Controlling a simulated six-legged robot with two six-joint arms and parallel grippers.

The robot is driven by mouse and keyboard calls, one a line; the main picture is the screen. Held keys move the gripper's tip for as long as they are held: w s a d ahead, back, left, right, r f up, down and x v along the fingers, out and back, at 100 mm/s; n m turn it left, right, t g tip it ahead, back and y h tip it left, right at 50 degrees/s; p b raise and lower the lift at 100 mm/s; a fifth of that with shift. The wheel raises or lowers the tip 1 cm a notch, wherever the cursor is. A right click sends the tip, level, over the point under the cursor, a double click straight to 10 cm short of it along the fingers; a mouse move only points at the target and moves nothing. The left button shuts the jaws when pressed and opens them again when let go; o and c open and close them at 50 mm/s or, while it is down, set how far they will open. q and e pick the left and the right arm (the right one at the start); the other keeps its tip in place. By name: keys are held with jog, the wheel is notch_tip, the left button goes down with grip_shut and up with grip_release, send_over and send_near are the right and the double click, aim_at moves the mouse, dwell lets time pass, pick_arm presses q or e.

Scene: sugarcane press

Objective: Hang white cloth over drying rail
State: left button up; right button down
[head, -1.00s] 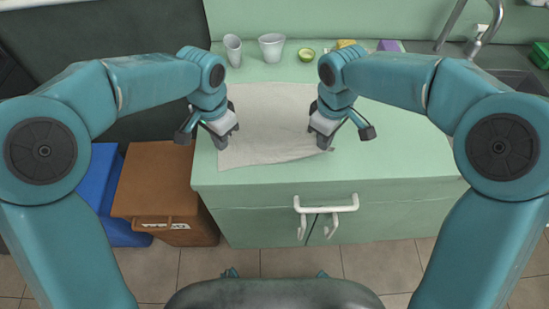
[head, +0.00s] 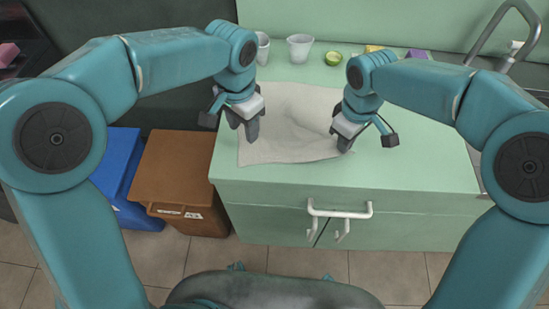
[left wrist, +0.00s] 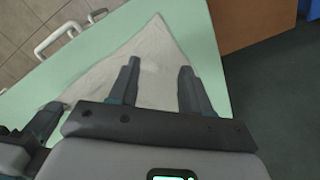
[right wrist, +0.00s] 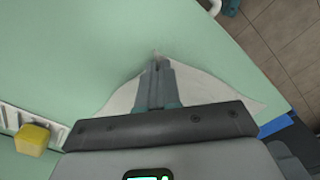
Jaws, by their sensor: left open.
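The white cloth (head: 290,140) lies on the green counter, with its front edge near the counter's front edge. A soft crease runs through it towards my right gripper. My left gripper (head: 245,131) is over the cloth's front left part; in the left wrist view (left wrist: 158,78) its fingers are apart with nothing between them, the cloth (left wrist: 150,60) below. My right gripper (head: 345,143) is at the front right corner. In the right wrist view (right wrist: 157,68) its fingers are together, with the cloth's corner peaking at their tips. The white drying rail (head: 340,213) is on the counter's front.
Two pale cups (head: 300,48), a cut lime (head: 333,58), a yellow block (head: 374,48) and a purple block (head: 416,54) stand at the back. A tap (head: 515,25) is at the back right. A brown bin (head: 178,170) and a blue bin (head: 125,165) stand left of the counter.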

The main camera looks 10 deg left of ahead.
aim_at(249, 156)
pick_arm(q)
jog(key=f, duration=0.8)
jog(key=shift+s+d+f, duration=0.15)
jog(key=shift+s+d, duration=0.05)
jog(key=shift+s, duration=0.15)
grip_shut()
dwell(0.4)
jog(key=shift+w+r, duration=0.1)
jog(key=shift+r, duration=2.35)
